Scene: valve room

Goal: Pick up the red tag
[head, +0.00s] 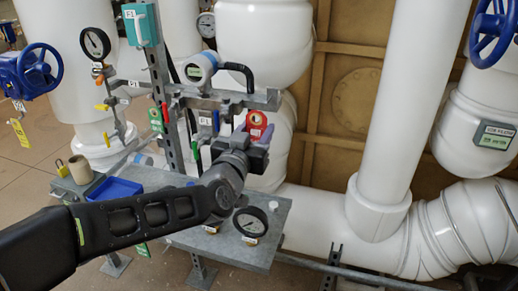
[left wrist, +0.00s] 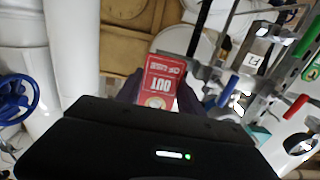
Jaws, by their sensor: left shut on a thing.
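The red tag (left wrist: 163,82) shows in the left wrist view, with white lettering that reads "OUT" upside down. It sits between the fingers of my left gripper (left wrist: 160,98), which is shut on it. In the head view the red tag (head: 257,121) shows above my left gripper (head: 254,137), in front of the white pipes. The gripper body hides the tag's lower part in the wrist view. My right gripper is in neither view.
A grey metal table (head: 262,262) holds a blue tray (head: 115,189), a dial gauge (head: 250,222) and a tan cup (head: 81,169). A grey rack rail (head: 225,100) with levers stands close behind my gripper. Blue valve wheels (head: 38,70) and large white pipes (head: 412,95) surround it.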

